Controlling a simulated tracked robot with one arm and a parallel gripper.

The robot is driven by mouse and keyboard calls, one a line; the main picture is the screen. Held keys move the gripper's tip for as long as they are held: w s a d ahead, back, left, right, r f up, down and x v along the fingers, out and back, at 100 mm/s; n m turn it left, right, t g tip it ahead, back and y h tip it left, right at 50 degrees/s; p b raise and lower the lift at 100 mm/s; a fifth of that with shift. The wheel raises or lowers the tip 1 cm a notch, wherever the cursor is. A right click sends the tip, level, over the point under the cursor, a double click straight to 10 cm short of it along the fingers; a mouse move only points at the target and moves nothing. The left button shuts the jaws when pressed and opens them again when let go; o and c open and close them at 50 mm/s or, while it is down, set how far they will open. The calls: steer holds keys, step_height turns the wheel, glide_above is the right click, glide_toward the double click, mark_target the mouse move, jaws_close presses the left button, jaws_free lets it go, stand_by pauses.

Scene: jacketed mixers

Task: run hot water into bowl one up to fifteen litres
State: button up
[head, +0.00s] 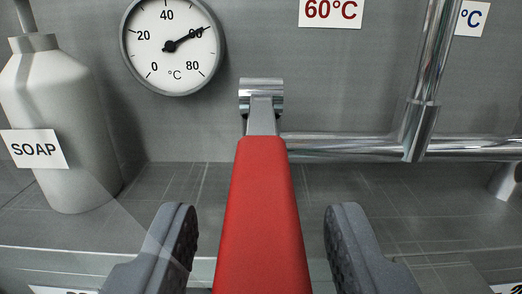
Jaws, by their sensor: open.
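A red lever handle (262,205) points toward me on a chrome valve stem (262,97). My gripper (260,222) is open, with one grey finger on each side of the red handle. A gap shows between each finger and the handle. A red "60°C" sign (332,11) is on the wall above, right of the lever. A round dial thermometer (172,75) on the wall has its needle near 60. No bowl and no litre reading are in view.
A white bottle labelled SOAP (60,105) stands at left on a grey tiled ledge (180,200). A chrome pipe (345,148) runs right from the valve and meets an upright pipe (427,75). A blue-lettered "°C" sign (473,19) is partly hidden at top right.

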mark_target(261, 149)
steer(key=shift+w+d, duration=0.1)
steer(key=shift+w, duration=1.5)
steer(key=shift+r, duration=0.1)
jaws_close()
